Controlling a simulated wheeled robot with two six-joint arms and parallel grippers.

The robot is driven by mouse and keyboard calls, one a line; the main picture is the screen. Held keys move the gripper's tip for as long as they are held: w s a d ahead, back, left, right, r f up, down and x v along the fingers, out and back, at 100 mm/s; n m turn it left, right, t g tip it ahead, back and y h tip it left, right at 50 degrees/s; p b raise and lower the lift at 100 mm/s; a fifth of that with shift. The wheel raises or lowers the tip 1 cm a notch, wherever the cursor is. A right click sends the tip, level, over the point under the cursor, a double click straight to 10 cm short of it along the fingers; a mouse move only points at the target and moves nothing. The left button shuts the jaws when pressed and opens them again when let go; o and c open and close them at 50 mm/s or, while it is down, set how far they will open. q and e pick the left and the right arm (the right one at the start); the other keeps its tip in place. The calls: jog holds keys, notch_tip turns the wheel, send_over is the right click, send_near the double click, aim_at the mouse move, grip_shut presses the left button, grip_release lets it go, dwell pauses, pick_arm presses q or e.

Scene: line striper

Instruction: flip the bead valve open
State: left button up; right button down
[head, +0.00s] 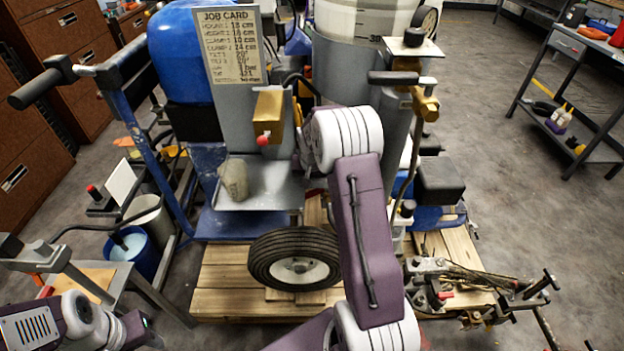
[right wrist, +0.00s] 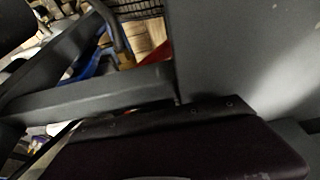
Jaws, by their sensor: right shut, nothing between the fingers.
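A brass block with a red ball-ended lever (head: 268,112) is mounted on the grey panel below the job card. A brass valve fitting (head: 425,105) stands right of the grey bead tank (head: 390,105). I cannot tell for sure which is the bead valve. My right arm rises through the middle, its wrist just right of the red-knobbed block; its fingers are hidden behind it in the head view. In the right wrist view a dark part of my right gripper (right wrist: 180,140) lies close to grey metal surfaces. My left gripper (head: 125,332) is low at the left, its fingers unclear.
A blue tank (head: 182,50) and a job card (head: 230,45) are at upper left. A grey tray (head: 262,193) holds a beige cup (head: 233,178). A tyre (head: 294,259) stands on the wooden pallet (head: 222,290). Handlebars jut out left; a workbench (head: 590,40) stands right, with open floor before it.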

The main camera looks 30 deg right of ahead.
pick_arm(q)
jog(key=shift+w+d+r+p, duration=0.1)
jog(key=shift+w+r+p, duration=0.05)
jog(key=shift+r+p, duration=0.7)
pick_arm(e)
notch_tip(320, 180, up, 8)
send_over(312, 194)
jog(key=shift+r, duration=0.15)
pick_arm(q)
jog(key=shift+c, duration=0.3)
